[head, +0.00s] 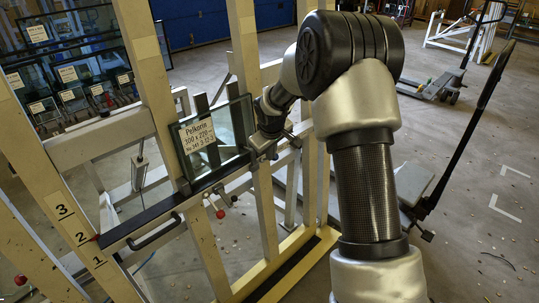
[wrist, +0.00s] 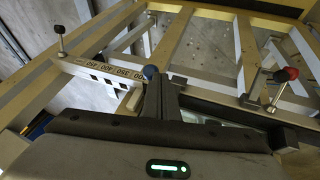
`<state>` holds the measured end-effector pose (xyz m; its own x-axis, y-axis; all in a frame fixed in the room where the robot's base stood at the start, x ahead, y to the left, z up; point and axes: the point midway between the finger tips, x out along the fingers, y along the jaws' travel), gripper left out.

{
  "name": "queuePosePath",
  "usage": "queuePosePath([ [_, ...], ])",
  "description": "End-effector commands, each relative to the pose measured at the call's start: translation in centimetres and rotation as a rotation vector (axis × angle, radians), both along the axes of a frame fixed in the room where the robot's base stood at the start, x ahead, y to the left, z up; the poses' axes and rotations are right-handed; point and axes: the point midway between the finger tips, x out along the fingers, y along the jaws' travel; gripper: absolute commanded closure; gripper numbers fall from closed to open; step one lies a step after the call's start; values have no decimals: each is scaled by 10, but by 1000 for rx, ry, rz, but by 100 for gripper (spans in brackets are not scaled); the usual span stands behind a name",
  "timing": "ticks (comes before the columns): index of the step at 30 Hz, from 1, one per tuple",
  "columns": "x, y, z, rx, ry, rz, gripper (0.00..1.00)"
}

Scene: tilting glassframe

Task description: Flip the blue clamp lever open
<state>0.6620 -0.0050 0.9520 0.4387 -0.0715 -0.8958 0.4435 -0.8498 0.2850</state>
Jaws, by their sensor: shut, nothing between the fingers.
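The clamp lever's blue ball knob (wrist: 151,72) shows in the wrist view, just beyond the tip of my shut, empty gripper (wrist: 160,85). Whether the fingers touch the knob cannot be told. In the head view my gripper (head: 264,150) is at the right end of the glass pane, by the frame's crossbar (head: 235,185). I cannot make out the blue knob there; my gripper and wrist cover that area. The lever's arm is mostly hidden behind the fingers in the wrist view.
A labelled glass pane (head: 203,142) stands on the crossbar. A red ball knob (head: 220,213) hangs below it; a red knob also shows in the wrist view (wrist: 286,74). A dark ball knob (wrist: 59,29) stands beside the printed scale (wrist: 100,70). Cream uprights (head: 262,200) flank my gripper.

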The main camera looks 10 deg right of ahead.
Motion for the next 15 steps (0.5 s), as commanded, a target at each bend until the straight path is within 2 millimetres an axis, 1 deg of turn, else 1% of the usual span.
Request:
queuePosePath([
  [1,-2,-1,-4,6,-7,-1,100],
  [8,-6,-4,-10,37,-53,-1,100],
  [15,-16,-12,-26,112,-164,-6,100],
])
